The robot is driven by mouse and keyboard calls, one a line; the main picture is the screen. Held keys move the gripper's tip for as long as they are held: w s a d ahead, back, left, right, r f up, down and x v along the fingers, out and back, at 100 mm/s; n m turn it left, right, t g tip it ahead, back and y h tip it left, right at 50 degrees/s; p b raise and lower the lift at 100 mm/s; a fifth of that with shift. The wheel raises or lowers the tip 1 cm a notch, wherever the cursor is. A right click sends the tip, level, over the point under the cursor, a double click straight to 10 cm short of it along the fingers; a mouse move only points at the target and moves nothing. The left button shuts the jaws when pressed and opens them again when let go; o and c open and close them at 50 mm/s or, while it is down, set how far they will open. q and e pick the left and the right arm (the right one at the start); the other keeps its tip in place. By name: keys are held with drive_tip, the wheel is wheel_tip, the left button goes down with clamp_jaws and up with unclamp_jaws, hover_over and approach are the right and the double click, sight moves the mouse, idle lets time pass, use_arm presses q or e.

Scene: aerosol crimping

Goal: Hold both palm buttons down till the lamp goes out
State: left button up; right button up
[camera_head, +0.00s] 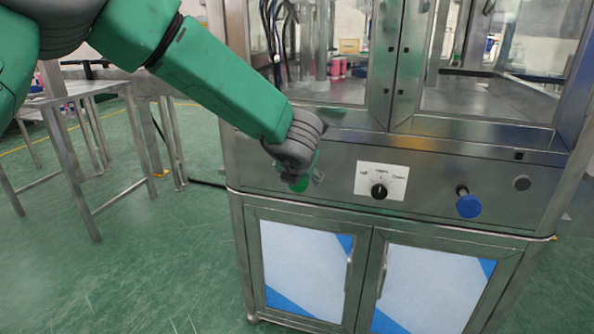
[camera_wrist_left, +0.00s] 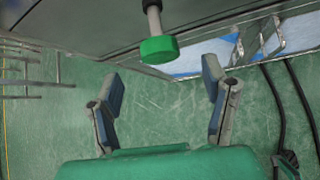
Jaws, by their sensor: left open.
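A green palm button (camera_head: 299,185) on a short stem sits at the left of the machine's front panel, partly hidden by my left gripper (camera_head: 304,175). The left wrist view shows the green button (camera_wrist_left: 158,48) just ahead of the open, empty fingers (camera_wrist_left: 160,75), centred between them; I cannot tell whether anything touches it. A blue palm button (camera_head: 468,205) sticks out at the right of the panel with nothing at it. A small grey disc (camera_head: 521,183) right of it may be the lamp; it shows no glow. My right gripper is not in view.
A black selector knob (camera_head: 379,190) on a white plate sits between the buttons. Glazed guards stand above the panel, cabinet doors (camera_head: 300,268) below. A metal table (camera_head: 75,92) stands at left. The floor (camera_head: 130,270) before the machine is clear.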

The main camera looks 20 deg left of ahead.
use_arm(q)
drive_tip(key=x, duration=0.8)
drive_tip(key=shift+a+f, duration=0.1)
drive_tip(key=shift+a, duration=0.05)
